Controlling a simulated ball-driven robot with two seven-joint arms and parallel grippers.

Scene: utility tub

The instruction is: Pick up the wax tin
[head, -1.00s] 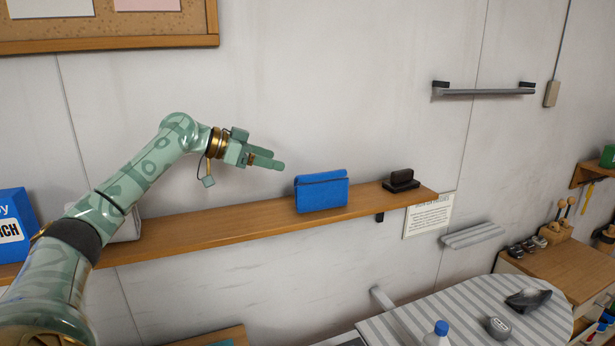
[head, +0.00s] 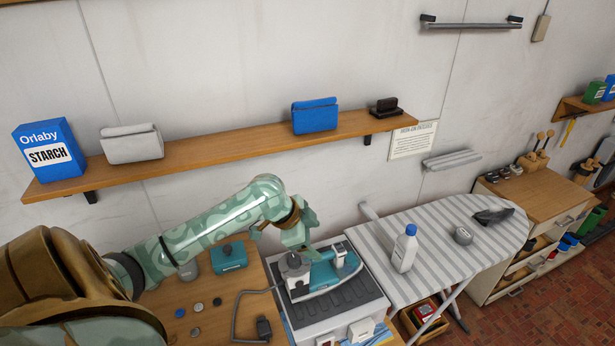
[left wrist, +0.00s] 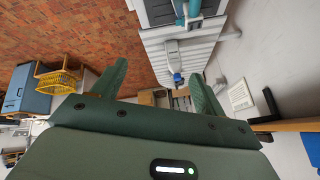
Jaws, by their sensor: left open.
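My left gripper (head: 307,249) points downward in the head view, close to the teal iron (head: 330,272), well left of that tin. Whether it touches the iron I cannot tell. In the left wrist view my left gripper (left wrist: 160,74) has its two green fingers spread apart with nothing between them. My right gripper is not in view.
The white bottle (head: 404,250) with a blue cap stands on the ironing board (head: 445,212). A dark iron-shaped object (head: 493,216) lies at its right end. A wall shelf (head: 225,140) holds a starch box and a blue pouch (head: 315,116). Small discs lie on the wooden table (head: 215,290).

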